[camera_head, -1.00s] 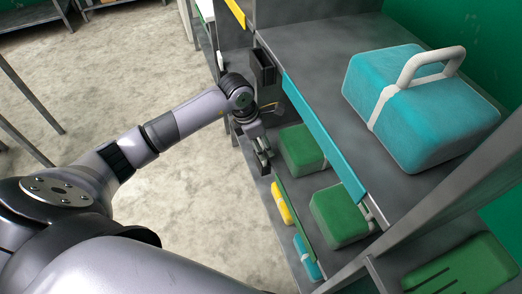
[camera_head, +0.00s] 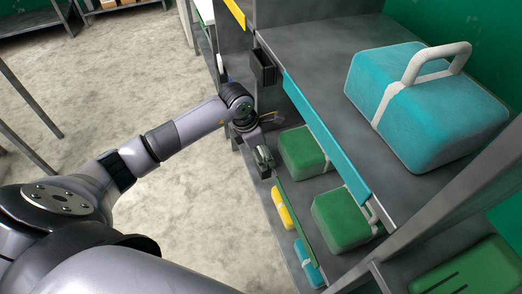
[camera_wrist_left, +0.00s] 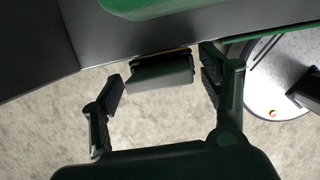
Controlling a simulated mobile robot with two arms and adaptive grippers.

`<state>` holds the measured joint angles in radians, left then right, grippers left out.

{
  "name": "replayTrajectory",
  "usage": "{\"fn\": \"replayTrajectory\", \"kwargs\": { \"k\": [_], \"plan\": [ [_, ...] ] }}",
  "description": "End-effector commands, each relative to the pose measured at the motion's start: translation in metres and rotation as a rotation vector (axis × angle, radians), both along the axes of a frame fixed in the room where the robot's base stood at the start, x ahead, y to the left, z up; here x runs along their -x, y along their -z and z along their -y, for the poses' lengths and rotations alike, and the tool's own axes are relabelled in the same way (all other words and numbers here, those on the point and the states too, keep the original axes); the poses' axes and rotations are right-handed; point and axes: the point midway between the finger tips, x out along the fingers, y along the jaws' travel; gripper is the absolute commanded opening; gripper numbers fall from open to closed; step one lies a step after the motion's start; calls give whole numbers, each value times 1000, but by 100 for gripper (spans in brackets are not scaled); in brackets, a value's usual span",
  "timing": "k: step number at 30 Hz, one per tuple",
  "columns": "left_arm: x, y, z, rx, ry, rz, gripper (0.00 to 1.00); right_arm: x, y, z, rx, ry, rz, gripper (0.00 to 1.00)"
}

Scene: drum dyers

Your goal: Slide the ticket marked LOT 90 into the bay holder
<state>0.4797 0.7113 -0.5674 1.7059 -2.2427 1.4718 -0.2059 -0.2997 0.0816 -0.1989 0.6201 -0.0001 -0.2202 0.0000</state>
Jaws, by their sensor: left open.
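My left gripper (camera_head: 264,158) is by the front edge of the lower shelf, near the end of its green edge strip (camera_head: 293,207). In the left wrist view the left gripper (camera_wrist_left: 161,74) is open, with a small dark grey box-like pocket (camera_wrist_left: 160,76) between its fingers, by the shelf edge. A thin yellowish edge shows at the top of this pocket. I cannot tell whether it is a ticket. A similar dark pocket (camera_head: 263,68) hangs at the upper shelf's front corner. No LOT 90 lettering is readable. My right gripper is not in view.
A turquoise case (camera_head: 425,105) with a white handle stands on the upper shelf, which has a turquoise edge strip (camera_head: 325,135). Green boxes (camera_head: 341,220), a yellow item (camera_head: 284,208) and a turquoise item (camera_head: 307,262) are lower down. The concrete floor (camera_head: 100,90) on the left is open.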

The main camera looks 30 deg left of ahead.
Motion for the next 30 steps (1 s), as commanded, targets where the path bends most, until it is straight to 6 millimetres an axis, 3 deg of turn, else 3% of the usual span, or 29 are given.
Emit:
{"fn": "replayTrajectory", "kwargs": {
  "k": [7,19,30],
  "plan": [
    [1,-10,-2,-2,1,3,69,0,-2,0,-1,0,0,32],
    [13,-69,-13,-2,0,1,69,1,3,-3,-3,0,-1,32],
    [15,-75,-14,0,0,0,69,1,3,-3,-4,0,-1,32]
  ]
}}
